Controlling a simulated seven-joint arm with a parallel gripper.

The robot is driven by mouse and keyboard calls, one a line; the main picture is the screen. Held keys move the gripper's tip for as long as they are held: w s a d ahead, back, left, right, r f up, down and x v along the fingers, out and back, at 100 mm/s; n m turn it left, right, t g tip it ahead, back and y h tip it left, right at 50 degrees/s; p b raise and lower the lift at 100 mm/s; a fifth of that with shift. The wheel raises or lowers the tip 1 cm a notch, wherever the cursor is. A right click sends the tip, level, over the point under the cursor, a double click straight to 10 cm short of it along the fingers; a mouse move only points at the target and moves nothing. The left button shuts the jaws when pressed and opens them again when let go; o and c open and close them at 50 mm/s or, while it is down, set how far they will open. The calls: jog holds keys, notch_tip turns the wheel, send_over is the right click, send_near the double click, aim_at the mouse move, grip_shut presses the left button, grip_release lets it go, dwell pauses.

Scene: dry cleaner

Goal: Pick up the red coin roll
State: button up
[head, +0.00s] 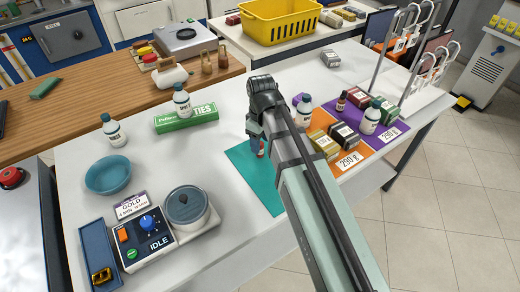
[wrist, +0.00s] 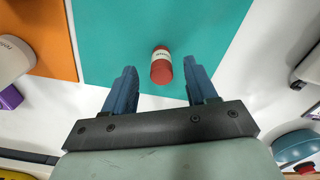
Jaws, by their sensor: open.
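The red coin roll (wrist: 161,68) has a white label band with small print. In the wrist view it lies on the teal mat (wrist: 205,30), just ahead of and between the two blue fingers of my gripper (wrist: 160,85). The gripper is open and nothing is held. In the head view my gripper (head: 256,140) points down over the teal mat (head: 262,190), and a small bit of red shows at the fingers. My arm hides much of the mat and the roll there.
An orange mat (head: 330,130) and a purple mat (head: 385,140) carry boxes and bottles right of my arm. White table is clear between.

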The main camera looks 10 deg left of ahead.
jog(key=shift+a+f, duration=0.1)
jog(key=shift+f, duration=1.95)
jog(key=shift+c, duration=0.3)
grip_shut()
